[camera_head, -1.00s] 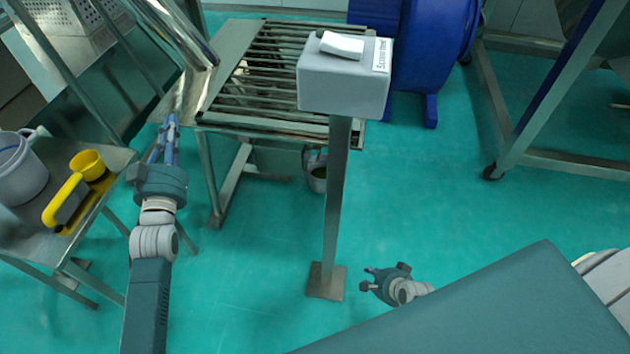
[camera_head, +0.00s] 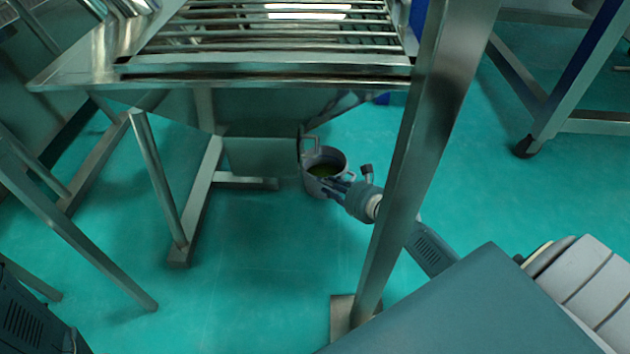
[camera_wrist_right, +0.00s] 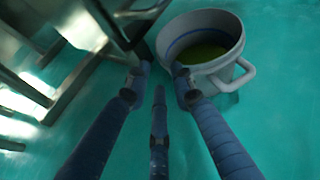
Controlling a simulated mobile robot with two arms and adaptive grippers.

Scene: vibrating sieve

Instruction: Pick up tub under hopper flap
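The tub (camera_head: 311,183) is a grey round pail with green contents. It stands on the floor under the front edge of the hopper frame. My right gripper (camera_head: 349,181) is at the tub's right side in the head view, fingers pointing towards it. In the right wrist view the tub (camera_wrist_right: 190,73) is at the top, its side handle (camera_wrist_right: 246,74) at lower right. My left gripper is out of view.
The slatted metal table (camera_head: 270,83) spans above the tub. Its legs (camera_head: 158,180) stand to the left. A steel post (camera_head: 425,120) rises in front of my right arm. The green floor (camera_head: 260,250) in front of the tub is clear.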

